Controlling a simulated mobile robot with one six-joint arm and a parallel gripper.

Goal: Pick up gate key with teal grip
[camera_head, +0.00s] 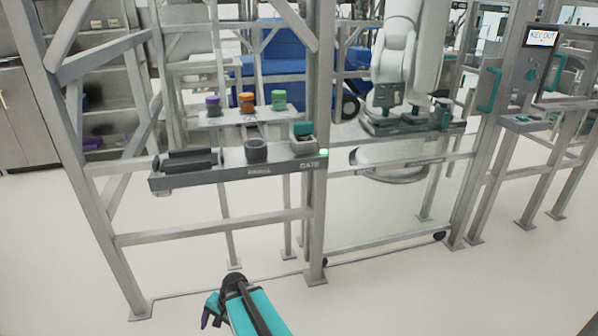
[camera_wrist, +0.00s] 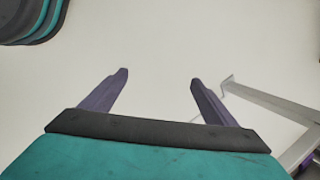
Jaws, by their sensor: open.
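A small block with a teal top (camera_head: 302,129) stands at the right end of a grey shelf, above the label "GATE". It looks like the gate key's grip, but its lower part is hidden in a pale holder. My gripper (camera_wrist: 158,78) is open in the wrist view, with two purple-grey fingers apart and only pale floor between them. In the head view my gripper (camera_head: 210,312) is low at the bottom of the picture, well below and in front of the shelf and apart from it. The teal-topped block does not show in the wrist view.
The grey shelf (camera_head: 232,173) also bears a dark ring-shaped holder (camera_head: 256,150) and dark rollers (camera_head: 190,160). Purple, orange and green pieces stand on a ledge behind. Grey frame posts (camera_head: 317,220) rise beside the shelf. The front floor is clear.

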